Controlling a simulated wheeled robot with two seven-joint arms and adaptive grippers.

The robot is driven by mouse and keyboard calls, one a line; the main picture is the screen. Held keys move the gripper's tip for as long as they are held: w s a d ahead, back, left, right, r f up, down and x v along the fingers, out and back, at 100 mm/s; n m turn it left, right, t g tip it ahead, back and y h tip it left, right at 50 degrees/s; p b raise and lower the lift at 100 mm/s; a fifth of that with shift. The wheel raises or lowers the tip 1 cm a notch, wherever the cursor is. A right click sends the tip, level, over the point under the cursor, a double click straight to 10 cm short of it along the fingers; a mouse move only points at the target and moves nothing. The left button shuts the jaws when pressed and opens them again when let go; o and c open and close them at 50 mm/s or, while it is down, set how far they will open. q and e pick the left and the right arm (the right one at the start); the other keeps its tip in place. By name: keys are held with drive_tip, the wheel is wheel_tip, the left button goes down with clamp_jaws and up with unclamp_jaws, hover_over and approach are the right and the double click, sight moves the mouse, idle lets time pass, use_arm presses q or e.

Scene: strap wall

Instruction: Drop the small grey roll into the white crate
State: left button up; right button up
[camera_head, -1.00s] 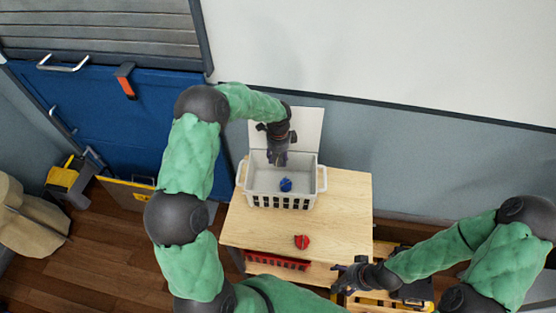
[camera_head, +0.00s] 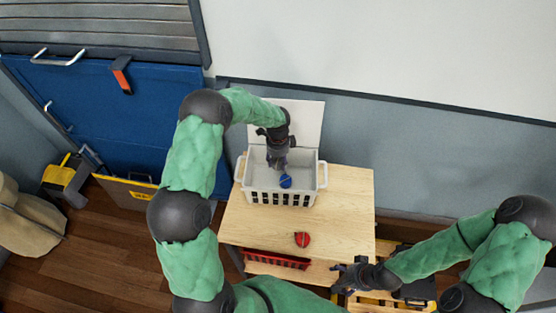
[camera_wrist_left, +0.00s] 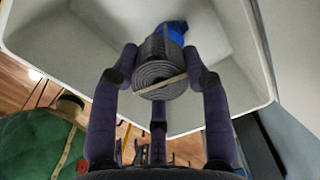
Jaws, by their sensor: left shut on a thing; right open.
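The small grey roll (camera_wrist_left: 160,72) is a coiled strap with a pale band across it, in the left wrist view. My left gripper (camera_wrist_left: 158,75) is shut on it, with fingers on both sides of the roll. In the head view my left gripper (camera_head: 277,160) points down into the white crate (camera_head: 247,182), and the roll is hard to make out there. The white crate's inner wall (camera_wrist_left: 60,50) surrounds the roll in the wrist view. A blue roll (camera_head: 285,181) lies in the crate, partly hidden behind the grey roll in the wrist view. My right gripper (camera_head: 340,278) is open and empty at the lower right.
The crate stands on a wooden table (camera_head: 340,205). A red roll (camera_head: 302,240) lies near the table's front edge. A red basket (camera_head: 275,259) sits on a lower level. A white panel (camera_head: 305,120) stands behind the crate. The table's right side is clear.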

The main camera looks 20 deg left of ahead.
sight(278, 160)
use_arm(q)
drive_tip(key=o, duration=1.1)
wheel_tip(278, 160, up, 12)
idle(0.4)
